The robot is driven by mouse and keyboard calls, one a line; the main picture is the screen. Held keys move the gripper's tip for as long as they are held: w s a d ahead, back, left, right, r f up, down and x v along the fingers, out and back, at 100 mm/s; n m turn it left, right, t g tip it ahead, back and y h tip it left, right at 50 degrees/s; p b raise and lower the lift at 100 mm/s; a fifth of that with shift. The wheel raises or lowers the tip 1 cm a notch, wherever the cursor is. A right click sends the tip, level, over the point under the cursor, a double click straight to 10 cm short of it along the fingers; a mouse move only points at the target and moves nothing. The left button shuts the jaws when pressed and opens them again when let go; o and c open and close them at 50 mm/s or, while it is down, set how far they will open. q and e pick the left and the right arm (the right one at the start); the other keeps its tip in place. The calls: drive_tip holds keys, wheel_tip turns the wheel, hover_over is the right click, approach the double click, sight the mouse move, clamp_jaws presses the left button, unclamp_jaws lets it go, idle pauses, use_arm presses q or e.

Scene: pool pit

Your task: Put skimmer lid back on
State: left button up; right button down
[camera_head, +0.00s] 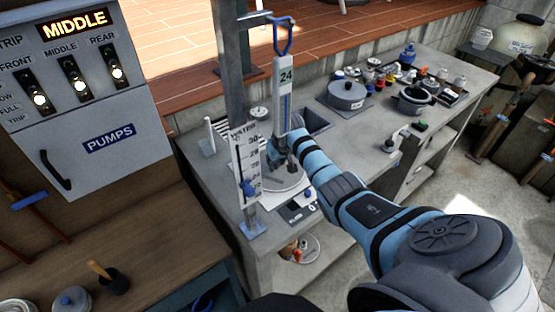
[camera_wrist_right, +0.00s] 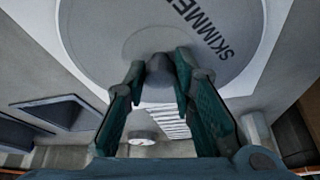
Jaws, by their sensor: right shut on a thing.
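The skimmer lid (camera_wrist_right: 215,65) is a round, pale grey disc with "SKIMMER" lettering and a dark central knob (camera_wrist_right: 160,68). In the right wrist view my right gripper (camera_wrist_right: 160,75) has its two fingers closed on either side of that knob. In the head view the lid (camera_head: 285,197) shows partly at the counter's near left, behind a gauge post. My left gripper is not in view.
A rectangular recess (camera_head: 313,121) opens in the counter behind. The pumps panel (camera_head: 85,110) is at left.

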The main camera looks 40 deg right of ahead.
drive_tip(key=c, duration=1.1)
unclamp_jaws()
drive_tip(key=shift+f, duration=0.1)
drive_tip(key=shift+r+p, duration=1.45)
drive_tip(key=shift+p, duration=0.1)
drive_tip(key=shift+r+p, duration=0.35)
drive_tip(key=shift+r, duration=0.75)
